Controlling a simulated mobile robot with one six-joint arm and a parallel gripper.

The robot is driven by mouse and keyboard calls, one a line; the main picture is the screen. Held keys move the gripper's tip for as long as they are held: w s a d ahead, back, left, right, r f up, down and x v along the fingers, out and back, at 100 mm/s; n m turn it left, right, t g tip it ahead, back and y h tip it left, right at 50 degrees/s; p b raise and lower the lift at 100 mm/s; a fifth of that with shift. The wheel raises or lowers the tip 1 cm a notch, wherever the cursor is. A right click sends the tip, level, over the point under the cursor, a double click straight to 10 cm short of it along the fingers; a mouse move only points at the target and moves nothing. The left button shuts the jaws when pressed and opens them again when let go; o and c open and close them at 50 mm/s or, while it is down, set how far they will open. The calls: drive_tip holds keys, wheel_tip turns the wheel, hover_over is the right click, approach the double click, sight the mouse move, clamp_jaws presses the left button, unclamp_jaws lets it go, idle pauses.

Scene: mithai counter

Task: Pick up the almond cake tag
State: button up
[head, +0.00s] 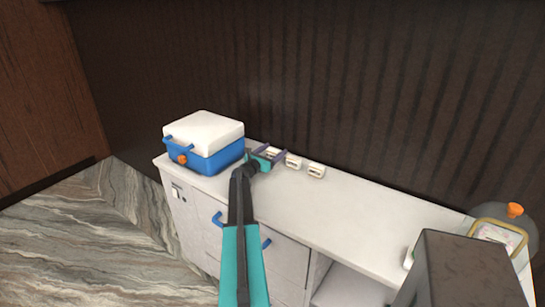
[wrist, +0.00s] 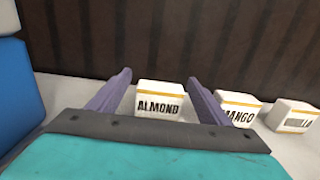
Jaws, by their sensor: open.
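The almond cake tag is a small white block with a yellow stripe and the dark word ALMOND. It stands upright in the middle of the wrist view (wrist: 160,101). In the head view it is at the left end of a row of tags (head: 272,151), partly hidden by my gripper (head: 269,156). My gripper is open, and its two purple fingers (wrist: 160,85) show to the left and right of the tag. A narrow gap shows on each side. I cannot tell how far the fingertips reach along the tag. The jaws hold nothing.
The mango tag (wrist: 240,108) stands close right of my right finger, with the vanilla tag (wrist: 293,117) beyond it. A blue box with a white lid (head: 208,152) is close on the left. A dark ribbed wall (head: 330,90) rises behind.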

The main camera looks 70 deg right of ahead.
sight(274, 150)
drive_tip(key=c, duration=1.1)
drive_tip(key=shift+r, duration=0.15)
drive_tip(key=shift+r+b, duration=0.45)
drive_tip(key=shift+r, duration=0.3)
drive_tip(key=shift+s+a+r+b, duration=0.1)
drive_tip(key=shift+r+b, duration=0.1)
drive_tip(key=shift+r, duration=0.25)
drive_tip(key=shift+a+r+b, duration=0.1)
drive_tip(key=shift+r+b, duration=0.05)
drive_tip(key=shift+r, duration=0.3)
drive_tip(key=s+a+b, duration=0.1)
drive_tip(key=a, duration=0.4)
drive_tip(key=s+a+r+b, duration=0.1)
drive_tip(key=s+a, duration=0.1)
drive_tip(key=a, duration=0.3)
drive_tip(key=s+a+b, duration=0.1)
drive_tip(key=s+a, duration=0.1)
drive_tip(key=a, duration=0.2)
drive_tip(key=shift+a+r+b, duration=0.25)
drive_tip(key=shift+a+b, duration=0.05)
drive_tip(key=shift+a, duration=0.1)
